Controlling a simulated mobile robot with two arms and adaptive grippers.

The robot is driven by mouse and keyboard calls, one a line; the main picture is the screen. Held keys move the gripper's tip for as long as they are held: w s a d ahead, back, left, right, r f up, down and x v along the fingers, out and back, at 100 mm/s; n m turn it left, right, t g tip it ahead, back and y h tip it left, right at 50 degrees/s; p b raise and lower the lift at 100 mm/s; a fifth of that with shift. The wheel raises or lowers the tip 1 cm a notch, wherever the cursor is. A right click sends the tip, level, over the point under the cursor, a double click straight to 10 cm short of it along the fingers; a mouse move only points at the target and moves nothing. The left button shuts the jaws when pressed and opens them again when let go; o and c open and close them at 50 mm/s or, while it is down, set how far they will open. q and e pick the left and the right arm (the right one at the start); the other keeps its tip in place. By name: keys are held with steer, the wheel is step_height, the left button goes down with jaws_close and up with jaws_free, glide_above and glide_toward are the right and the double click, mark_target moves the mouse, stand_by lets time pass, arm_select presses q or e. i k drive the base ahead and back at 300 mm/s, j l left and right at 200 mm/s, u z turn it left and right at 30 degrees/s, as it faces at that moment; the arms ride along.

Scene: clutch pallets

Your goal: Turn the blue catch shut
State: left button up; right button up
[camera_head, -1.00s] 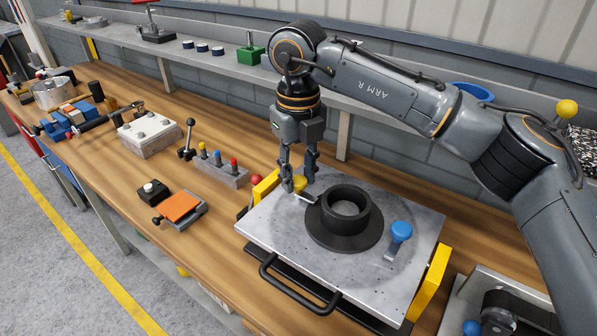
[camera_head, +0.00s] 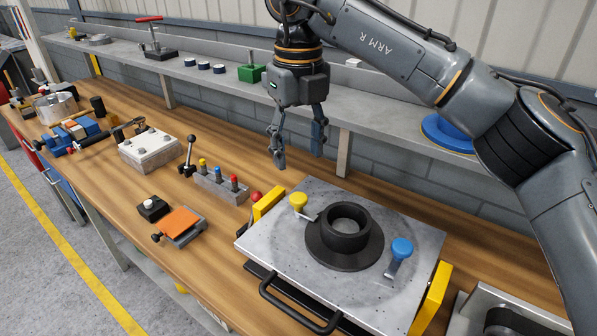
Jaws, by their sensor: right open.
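The blue catch (camera_head: 401,248) stands on the right part of a grey metal plate (camera_head: 285,262). Its blue knob is on top, and its metal lever points down toward the plate's front, apart from the black flanged ring (camera_head: 345,240). A yellow-knobbed catch (camera_head: 298,201) stands on the ring's left side, its lever pointing toward the ring's flange. My right gripper (camera_head: 297,160) is open and empty, pointing down in the air behind and above the yellow catch. It is well to the left of the blue catch. My left gripper is not in view.
Yellow blocks (camera_head: 430,298) flank the plate, and a black handle (camera_head: 298,308) runs along its front. A shelf (camera_head: 385,140) runs behind the bench. A block with coloured pegs (camera_head: 220,186) and an orange-topped fixture (camera_head: 180,224) lie to the left.

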mark_target(402, 248)
steer(key=k, duration=1.5)
